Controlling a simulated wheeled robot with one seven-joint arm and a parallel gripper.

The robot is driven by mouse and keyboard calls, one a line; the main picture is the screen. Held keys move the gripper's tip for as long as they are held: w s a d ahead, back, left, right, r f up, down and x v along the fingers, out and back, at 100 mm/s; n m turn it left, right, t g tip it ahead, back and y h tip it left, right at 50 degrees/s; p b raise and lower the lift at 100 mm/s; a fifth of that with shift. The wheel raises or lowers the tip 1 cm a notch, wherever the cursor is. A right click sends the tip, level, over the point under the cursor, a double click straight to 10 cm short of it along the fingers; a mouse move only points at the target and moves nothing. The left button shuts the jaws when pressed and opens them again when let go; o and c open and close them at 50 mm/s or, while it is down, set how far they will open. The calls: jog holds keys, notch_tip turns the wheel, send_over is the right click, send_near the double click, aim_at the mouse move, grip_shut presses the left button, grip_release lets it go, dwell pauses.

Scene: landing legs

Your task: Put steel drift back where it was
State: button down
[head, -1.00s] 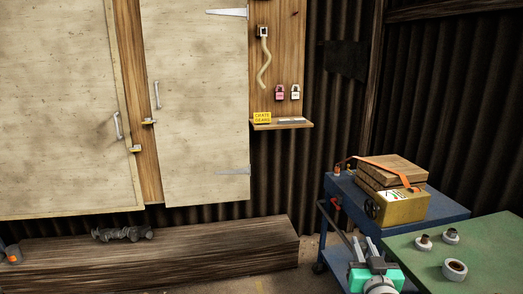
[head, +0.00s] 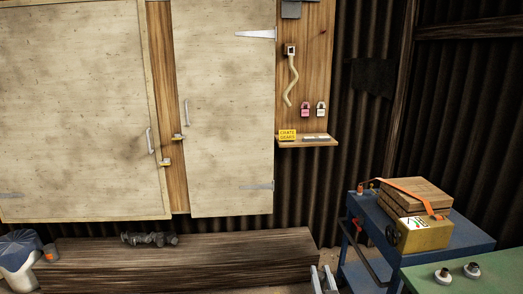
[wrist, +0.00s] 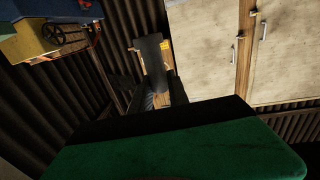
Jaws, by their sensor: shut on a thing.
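My gripper shows at the bottom edge of the head view (head: 325,279), where only its two grey fingertips are visible. In the wrist view my gripper (wrist: 156,92) is shut on a dark grey, long block, which I take to be the steel drift (wrist: 152,52). The drift sticks out beyond the fingers, and its near end is hidden between them. In the head view the drift cannot be made out. The gripper is well below and in front of the small wall shelf (head: 306,144), apart from it.
The shelf bears a yellow sign (head: 287,134) and a flat grey piece (head: 317,139). Two padlocks hang above it. A blue cart (head: 461,241) carries a yellow box and wooden boards at right, beside a green table (head: 455,279). A low wooden bench (head: 230,257) holds a grey shaft (head: 149,239).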

aim_at(322, 280)
jog(key=s, duration=0.4)
jog(key=shift+s+f, duration=0.15)
jog(key=shift+f, duration=0.05)
jog(key=shift+r, duration=1.4)
jog(key=w+d+m+h+b, duration=0.25)
jog(key=d+h+b, duration=0.2)
jog(key=d, duration=0.85)
jog(key=s+d+r+m+g+h+b, duration=0.1)
jog(key=s+d+r+m+g+h, duration=0.1)
jog(key=d, duration=0.7)
jog(key=s+d+r+m+g+h+b, duration=0.1)
jog(key=s+d+m+g+h+b, duration=0.1)
jog(key=s+d, duration=0.4)
jog(key=s+d+r+m+g+h+b, duration=0.2)
jog(key=s+d+m+g+h, duration=0.1)
jog(key=d, duration=0.8)
jog(key=s+m+h, duration=0.1)
jog(key=s+h, duration=0.1)
jog(key=h, duration=0.1)
jog(key=shift+d+r, duration=0.3)
jog(key=shift+s, duration=0.1)
